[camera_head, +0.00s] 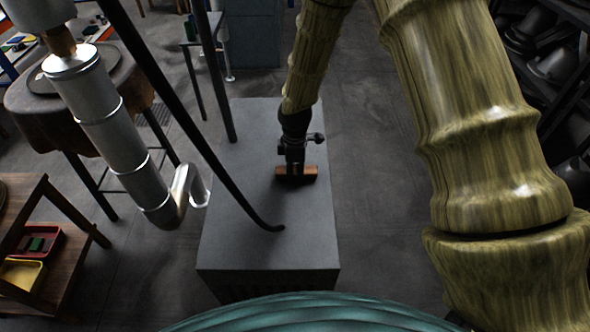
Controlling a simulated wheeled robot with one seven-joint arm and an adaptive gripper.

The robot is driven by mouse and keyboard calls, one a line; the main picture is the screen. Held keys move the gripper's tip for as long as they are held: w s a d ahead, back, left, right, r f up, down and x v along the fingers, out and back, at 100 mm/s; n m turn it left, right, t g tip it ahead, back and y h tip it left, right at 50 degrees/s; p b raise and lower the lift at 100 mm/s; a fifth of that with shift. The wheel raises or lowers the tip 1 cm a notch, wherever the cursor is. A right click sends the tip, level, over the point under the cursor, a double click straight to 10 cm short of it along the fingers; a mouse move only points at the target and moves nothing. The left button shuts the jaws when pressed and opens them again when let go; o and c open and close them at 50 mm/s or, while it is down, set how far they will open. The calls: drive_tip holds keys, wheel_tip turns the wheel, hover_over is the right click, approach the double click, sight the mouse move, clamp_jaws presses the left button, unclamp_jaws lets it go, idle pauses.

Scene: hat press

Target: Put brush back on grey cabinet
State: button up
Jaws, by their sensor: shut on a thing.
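The grey cabinet (260,245) stands in the middle of the head view, its flat top mostly bare. The brush (308,172) is a small brown wooden block seen over the right part of the cabinet top. My gripper (294,166) points down and is shut on the brush. The brush is at or very close to the cabinet top; I cannot tell whether it touches. The gripper's fingertips partly hide the brush, and its underside is not visible.
A thin black curved rod (215,165) crosses over the cabinet. A silver pipe (125,145) hangs at its left. A wooden shelf (75,215) with red and yellow trays stands at lower left. A dark rack (560,90) is at right. The cabinet's front top is clear.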

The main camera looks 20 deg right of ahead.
sight(295, 169)
drive_tip(key=shift+f, duration=0.15)
drive_tip(key=o, duration=0.9)
wheel_tip(295, 169, up, 12)
drive_tip(key=b, duration=0.2)
drive_tip(key=shift+b, duration=0.35)
